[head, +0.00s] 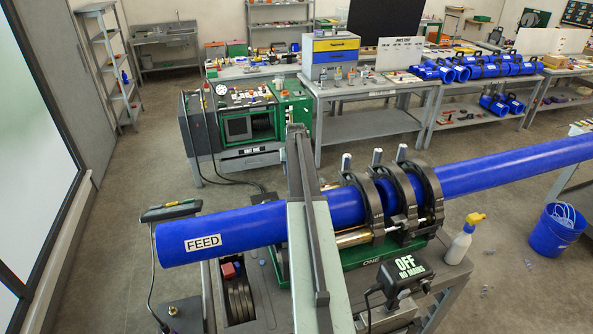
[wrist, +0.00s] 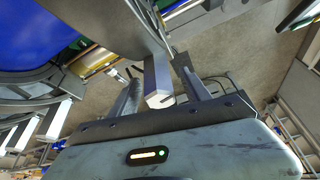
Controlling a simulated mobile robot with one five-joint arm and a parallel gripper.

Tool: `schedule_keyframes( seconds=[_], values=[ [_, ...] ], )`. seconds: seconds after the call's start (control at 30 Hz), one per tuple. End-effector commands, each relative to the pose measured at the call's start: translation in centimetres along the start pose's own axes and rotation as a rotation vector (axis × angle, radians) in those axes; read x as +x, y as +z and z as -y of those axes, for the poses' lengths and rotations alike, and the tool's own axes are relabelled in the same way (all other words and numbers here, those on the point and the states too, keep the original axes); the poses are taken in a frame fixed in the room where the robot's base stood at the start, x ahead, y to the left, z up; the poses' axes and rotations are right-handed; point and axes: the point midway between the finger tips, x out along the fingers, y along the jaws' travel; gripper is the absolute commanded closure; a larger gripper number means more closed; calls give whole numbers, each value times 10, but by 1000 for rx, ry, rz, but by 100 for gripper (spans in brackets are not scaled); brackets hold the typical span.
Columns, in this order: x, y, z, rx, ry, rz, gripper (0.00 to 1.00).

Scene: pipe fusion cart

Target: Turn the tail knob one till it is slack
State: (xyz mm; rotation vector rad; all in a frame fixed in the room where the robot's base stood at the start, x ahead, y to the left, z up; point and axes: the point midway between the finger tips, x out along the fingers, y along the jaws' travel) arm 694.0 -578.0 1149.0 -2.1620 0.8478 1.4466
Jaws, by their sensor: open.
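In the wrist view my gripper (wrist: 160,76) is open, with one finger on each side of a pale-ended grey knob (wrist: 158,88). The knob stands between the fingers with gaps visible on both sides. I cannot read a label on it. In the head view my arm crosses over the blue pipe marked FEED, and its dark end (head: 298,138) is beyond the pipe; the fingertips and this knob are hidden there. Other clamp knobs (head: 377,156) stand on the dark clamp rings (head: 411,200) to the right. The green cart base (head: 345,262) carries the word ONE.
The blue pipe (head: 480,172) runs through the clamps and sticks out on both sides. An OFF sign box (head: 406,277) and a spray bottle (head: 461,243) are at the cart's front right. A blue bucket (head: 553,235) stands on the floor. Open floor lies at the left.

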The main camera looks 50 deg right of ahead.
Motion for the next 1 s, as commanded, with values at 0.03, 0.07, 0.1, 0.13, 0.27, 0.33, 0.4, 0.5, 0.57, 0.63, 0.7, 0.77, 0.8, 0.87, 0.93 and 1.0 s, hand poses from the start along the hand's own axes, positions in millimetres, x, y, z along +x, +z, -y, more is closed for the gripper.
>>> schedule_keyframes(
  seconds=[0.03,0.07,0.1,0.13,0.27,0.33,0.4,0.5,0.57,0.63,0.7,0.77,0.8,0.87,0.93,1.0],
  values=[
    [0,0,0,0,0,0,45],
    [-1,0,0,0,0,0,45],
    [-1,0,0,0,0,0,45],
    [-1,0,0,0,0,0,45],
    [-1,0,-1,1,0,0,72],
    [-1,0,-1,1,0,0,92],
    [-1,0,-1,1,0,0,100],
    [-1,0,-1,-26,-11,0,100],
    [-1,0,-1,-89,-38,0,100],
    [-1,0,0,-167,-70,-1,100],
    [-1,0,0,-222,-92,0,100],
    [-1,0,1,-240,-100,0,100],
    [-1,0,1,-243,-101,0,100],
    [-1,0,1,-242,-100,0,100],
    [-1,0,1,-242,-100,0,100],
    [-1,0,0,-268,-111,0,100]
  ],
)
